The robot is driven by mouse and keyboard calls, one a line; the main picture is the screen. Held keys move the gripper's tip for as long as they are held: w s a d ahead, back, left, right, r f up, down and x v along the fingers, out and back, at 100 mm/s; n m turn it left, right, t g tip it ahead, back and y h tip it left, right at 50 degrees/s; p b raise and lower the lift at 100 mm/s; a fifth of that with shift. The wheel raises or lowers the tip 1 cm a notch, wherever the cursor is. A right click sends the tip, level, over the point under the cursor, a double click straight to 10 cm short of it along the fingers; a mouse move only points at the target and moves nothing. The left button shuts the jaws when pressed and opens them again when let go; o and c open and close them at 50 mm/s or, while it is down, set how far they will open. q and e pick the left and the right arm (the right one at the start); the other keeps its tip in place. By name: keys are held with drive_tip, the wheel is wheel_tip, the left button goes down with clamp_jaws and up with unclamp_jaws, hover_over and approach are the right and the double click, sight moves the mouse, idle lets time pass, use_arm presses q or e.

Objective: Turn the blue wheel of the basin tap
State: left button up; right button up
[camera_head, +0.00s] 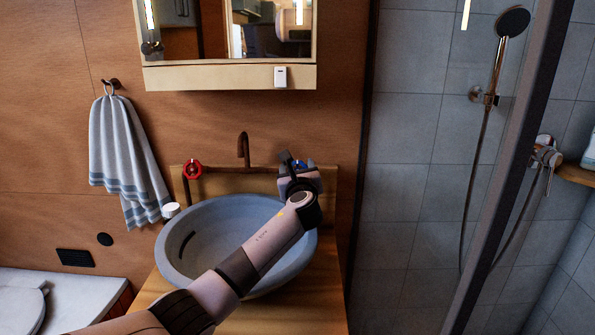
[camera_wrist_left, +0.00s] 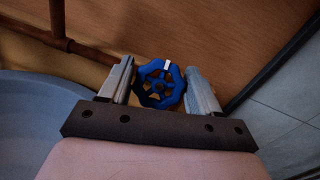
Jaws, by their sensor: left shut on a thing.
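The blue wheel (camera_wrist_left: 159,84) of the tap sits between the two fingers of my left gripper (camera_wrist_left: 162,82) in the left wrist view. It has a white mark at its top rim. The fingers are shut on it from both sides. In the head view only a bit of the blue wheel (camera_head: 302,163) shows behind my left gripper (camera_head: 297,172). The red wheel (camera_head: 192,169) is at the left end of the copper tap pipe, with the spout (camera_head: 243,150) between them. The grey-blue basin (camera_head: 205,215) stands below. My right gripper is out of view.
A mirror cabinet (camera_head: 230,76) hangs above the tap. A striped towel (camera_head: 125,160) hangs at the left. A small white cup-like thing (camera_head: 171,210) is near the basin's left rim. A dark shower frame (camera_head: 520,150) stands at the right.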

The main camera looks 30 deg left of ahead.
use_arm(q)
drive_tip(key=n+g+y+b, duration=0.1)
drive_tip(key=n, duration=0.2)
drive_tip(key=n+g+y, duration=0.1)
drive_tip(key=n, duration=0.2)
drive_tip(key=shift+f+g+b, duration=0.1)
drive_tip(key=shift+g+b, duration=0.2)
drive_tip(key=shift+b, duration=0.05)
drive_tip(key=n+g, duration=0.2)
drive_tip(key=n, duration=0.3)
drive_tip(key=shift+s+n+b, duration=0.1)
drive_tip(key=shift+n+b, duration=0.2)
drive_tip(key=n+g, duration=0.2)
drive_tip(key=n, duration=0.2)
drive_tip(key=shift+a+n, duration=0.1)
drive_tip(key=shift+n, duration=0.3)
drive_tip(key=shift+f+n+g+h+p, duration=0.1)
drive_tip(key=shift+n+g+h+p, duration=0.35)
drive_tip(key=shift+n, duration=0.6)
drive_tip(key=shift+n+g+h+p, duration=0.3)
drive_tip(key=shift+n+g, duration=0.25)
drive_tip(key=shift+n, duration=0.5)
drive_tip(key=o, duration=1)
drive_tip(key=shift+s, duration=0.1)
drive_tip(key=shift+v, duration=3.6)
